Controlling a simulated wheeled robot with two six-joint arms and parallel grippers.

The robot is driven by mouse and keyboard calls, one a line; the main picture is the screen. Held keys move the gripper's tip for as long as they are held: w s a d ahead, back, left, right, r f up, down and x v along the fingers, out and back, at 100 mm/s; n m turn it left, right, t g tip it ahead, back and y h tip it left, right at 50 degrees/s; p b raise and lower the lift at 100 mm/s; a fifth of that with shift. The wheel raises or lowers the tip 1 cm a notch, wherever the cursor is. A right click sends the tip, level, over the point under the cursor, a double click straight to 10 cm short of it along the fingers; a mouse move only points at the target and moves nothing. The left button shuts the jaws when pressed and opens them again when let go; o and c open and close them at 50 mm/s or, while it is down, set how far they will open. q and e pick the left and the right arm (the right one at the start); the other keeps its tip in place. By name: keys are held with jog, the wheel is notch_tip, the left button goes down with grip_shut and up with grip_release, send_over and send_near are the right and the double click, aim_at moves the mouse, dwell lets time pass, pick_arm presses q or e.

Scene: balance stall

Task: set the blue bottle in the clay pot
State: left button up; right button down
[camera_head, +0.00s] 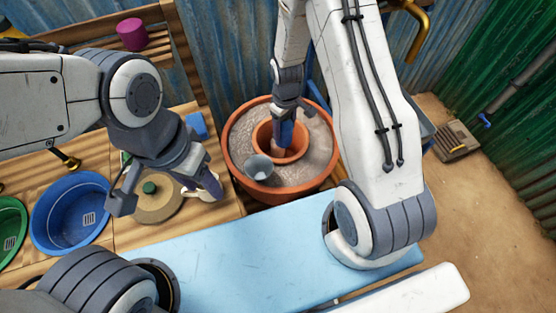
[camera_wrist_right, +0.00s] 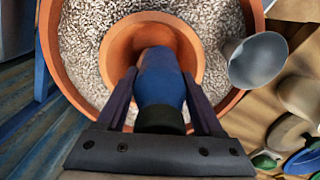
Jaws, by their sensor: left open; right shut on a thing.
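The blue bottle (camera_head: 286,133) is in my right gripper (camera_head: 285,118), dark end towards the wrist, in line with the opening of the small clay pot (camera_head: 299,157). In the right wrist view the bottle (camera_wrist_right: 160,82) lies between both fingers of the gripper (camera_wrist_right: 161,103), and its far end overlaps the inside of the clay pot (camera_wrist_right: 115,60). I cannot tell whether it touches the pot's bottom. The small pot sits in grey grit inside a large terracotta pot (camera_head: 233,165). My left gripper (camera_head: 165,190) is open above the wooden table, away from the pots.
A grey metal cup (camera_head: 258,167) tilts in the grit beside the small pot. A blue basin (camera_head: 50,240), a green basin (camera_head: 10,232) and a round tan object with a green knob (camera_head: 150,188) are on the wooden table. A light-blue bench (camera_head: 230,265) is in front.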

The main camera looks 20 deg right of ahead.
notch_tip(320, 180, down, 18)
jog(key=p, duration=0.2)
jog(key=shift+r+p, duration=0.1)
jog(key=shift+p, duration=0.2)
jog(key=shift+f, duration=0.2)
jog(key=shift+f, duration=0.15)
jog(key=shift+c, duration=0.2)
grip_release()
